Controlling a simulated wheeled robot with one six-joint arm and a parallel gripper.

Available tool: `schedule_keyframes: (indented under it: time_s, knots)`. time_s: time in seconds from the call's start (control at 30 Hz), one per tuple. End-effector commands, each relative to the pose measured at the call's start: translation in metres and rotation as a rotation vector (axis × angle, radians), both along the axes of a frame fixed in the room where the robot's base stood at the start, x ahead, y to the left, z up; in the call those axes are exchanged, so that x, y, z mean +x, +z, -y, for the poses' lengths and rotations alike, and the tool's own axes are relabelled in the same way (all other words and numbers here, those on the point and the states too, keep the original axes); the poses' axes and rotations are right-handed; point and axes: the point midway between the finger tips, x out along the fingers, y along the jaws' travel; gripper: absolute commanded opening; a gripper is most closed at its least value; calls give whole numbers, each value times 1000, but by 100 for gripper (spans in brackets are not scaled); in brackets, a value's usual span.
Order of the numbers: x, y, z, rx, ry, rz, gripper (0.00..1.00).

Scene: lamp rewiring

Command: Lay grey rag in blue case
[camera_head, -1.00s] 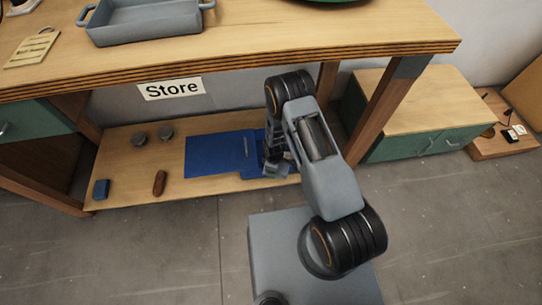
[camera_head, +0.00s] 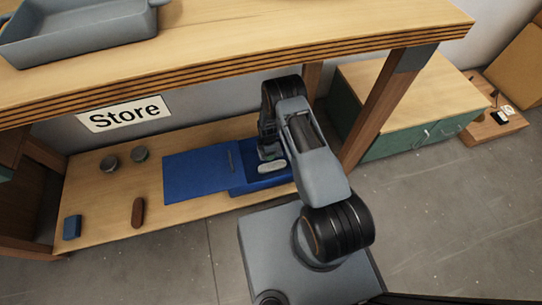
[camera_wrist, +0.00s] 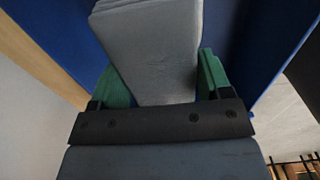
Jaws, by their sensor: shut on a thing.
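The grey rag (camera_wrist: 150,50) is a flat folded pad between the green fingers of my gripper (camera_wrist: 158,78) in the wrist view. My gripper is shut on it, with the blue case (camera_wrist: 262,40) around and beyond it. In the head view the blue case (camera_head: 243,184) lies open on the low shelf, its flat lid (camera_head: 195,176) spread to the left. My gripper (camera_head: 269,155) reaches down over the case's open part. A pale oblong piece shows just below the gripper inside the case; I cannot tell if it touches the floor of the case.
On the low shelf (camera_head: 108,210) lie a small blue block (camera_head: 72,228), a brown oblong thing (camera_head: 138,212) and two round grey pieces (camera_head: 140,154). The worktop (camera_head: 250,45) overhangs the shelf. A table leg (camera_head: 385,110) stands right of my arm.

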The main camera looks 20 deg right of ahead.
Motion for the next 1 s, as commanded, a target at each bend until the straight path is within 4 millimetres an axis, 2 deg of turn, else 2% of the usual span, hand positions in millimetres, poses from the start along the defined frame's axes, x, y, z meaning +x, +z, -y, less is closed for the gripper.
schedule_keyframes:
  time_s: [0.03, 0.2, 0.57, 0.8, 1.0]
  knots:
    - [4, -16, 6, 0, -1, -3, 48]
    - [16, -35, 18, 0, 0, -3, 48]
    - [26, -49, 26, 0, 0, -3, 48]
    - [25, -78, 27, 0, 1, -4, 49]
    - [25, -80, 27, 0, 1, -4, 49]
